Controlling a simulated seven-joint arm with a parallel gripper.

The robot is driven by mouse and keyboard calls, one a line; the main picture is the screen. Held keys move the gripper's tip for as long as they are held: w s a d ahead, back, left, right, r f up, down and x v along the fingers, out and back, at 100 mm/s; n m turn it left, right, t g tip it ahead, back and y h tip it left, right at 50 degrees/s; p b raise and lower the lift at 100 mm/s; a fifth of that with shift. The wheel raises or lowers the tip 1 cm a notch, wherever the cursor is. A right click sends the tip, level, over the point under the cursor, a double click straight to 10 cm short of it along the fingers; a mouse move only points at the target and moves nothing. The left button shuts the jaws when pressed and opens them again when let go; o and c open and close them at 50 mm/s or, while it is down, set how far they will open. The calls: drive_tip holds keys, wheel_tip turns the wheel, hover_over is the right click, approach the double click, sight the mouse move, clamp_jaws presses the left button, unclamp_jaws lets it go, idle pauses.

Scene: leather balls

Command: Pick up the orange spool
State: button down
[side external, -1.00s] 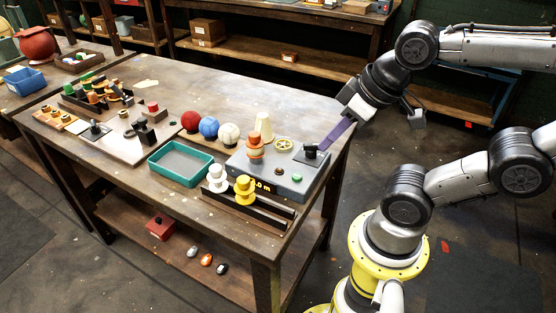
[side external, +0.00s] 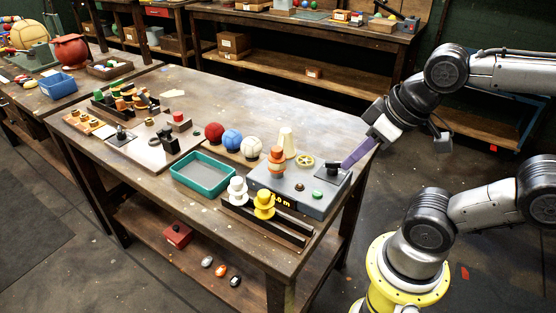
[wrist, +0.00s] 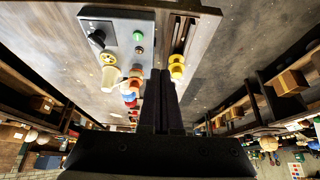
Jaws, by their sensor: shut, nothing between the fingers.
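The orange spool (side external: 276,163) stands upright on the grey box (side external: 258,179), at its left back part in the side view. In the wrist view, the orange spool (wrist: 130,88) shows small, left of my fingers. My gripper (side external: 343,166) is at the right end of the table, with its long purple-looking fingers slanting down left past the box's right end. In the wrist view, the fingers of my gripper (wrist: 162,72) lie close together, shut and empty. They are apart from the orange spool.
A cream cone (side external: 287,142), a yellow wheel (side external: 304,161) and a black knob (side external: 334,168) are near the orange spool. White (side external: 238,190) and yellow (side external: 264,206) spools stand in front. A teal tray (side external: 203,190) and three balls lie left. The table's back middle is clear.

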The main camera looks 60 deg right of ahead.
drive_tip(key=c, duration=1.5)
unclamp_jaws()
drive_tip(key=shift+c, duration=0.2)
drive_tip(key=o, duration=1.4)
drive_tip(key=shift+o, duration=0.2)
